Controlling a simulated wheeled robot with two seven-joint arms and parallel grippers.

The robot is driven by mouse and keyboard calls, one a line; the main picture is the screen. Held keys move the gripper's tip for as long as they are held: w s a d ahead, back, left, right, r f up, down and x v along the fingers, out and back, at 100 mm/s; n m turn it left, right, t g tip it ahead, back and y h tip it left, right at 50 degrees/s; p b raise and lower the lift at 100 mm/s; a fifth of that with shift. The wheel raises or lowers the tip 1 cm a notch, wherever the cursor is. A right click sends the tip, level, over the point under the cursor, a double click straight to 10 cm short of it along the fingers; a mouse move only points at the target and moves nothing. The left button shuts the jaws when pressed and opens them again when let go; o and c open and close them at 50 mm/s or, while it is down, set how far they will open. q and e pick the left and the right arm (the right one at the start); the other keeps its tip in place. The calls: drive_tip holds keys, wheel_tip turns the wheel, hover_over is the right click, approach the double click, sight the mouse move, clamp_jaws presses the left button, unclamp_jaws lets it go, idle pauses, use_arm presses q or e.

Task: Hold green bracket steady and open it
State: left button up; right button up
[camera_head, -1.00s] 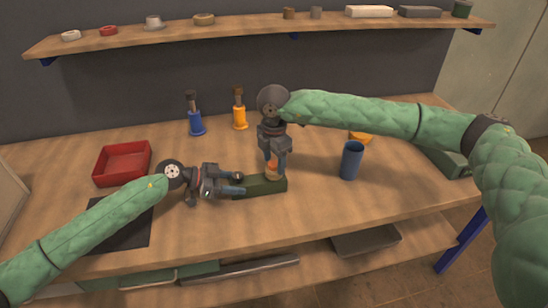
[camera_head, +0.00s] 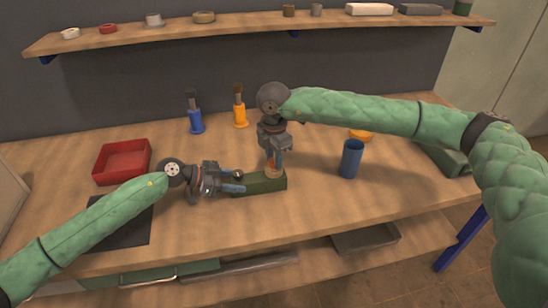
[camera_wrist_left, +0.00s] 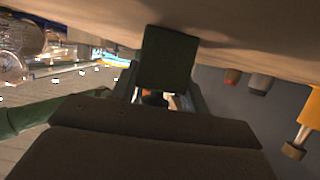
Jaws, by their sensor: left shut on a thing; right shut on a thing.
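The green bracket (camera_head: 260,184) is a dark green block lying on the wooden table. My left gripper (camera_head: 238,182) comes in from the left and is shut on the bracket's left end. In the left wrist view the dark green block (camera_wrist_left: 168,58) stands between the fingers.
A blue cup (camera_head: 351,158) stands right of the bracket. A red tray (camera_head: 123,161) and a dark mat (camera_head: 118,224) are on the left. Blue (camera_head: 195,121) and orange (camera_head: 240,115) tools stand behind. A shelf (camera_head: 260,31) runs along the back.

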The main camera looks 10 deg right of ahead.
drive_tip(key=shift+r, duration=0.25)
drive_tip(key=shift+r, duration=0.4)
drive_tip(key=shift+r, duration=0.55)
drive_tip(key=shift+r, duration=1.95)
use_arm(q)
drive_tip(key=o, duration=1.5)
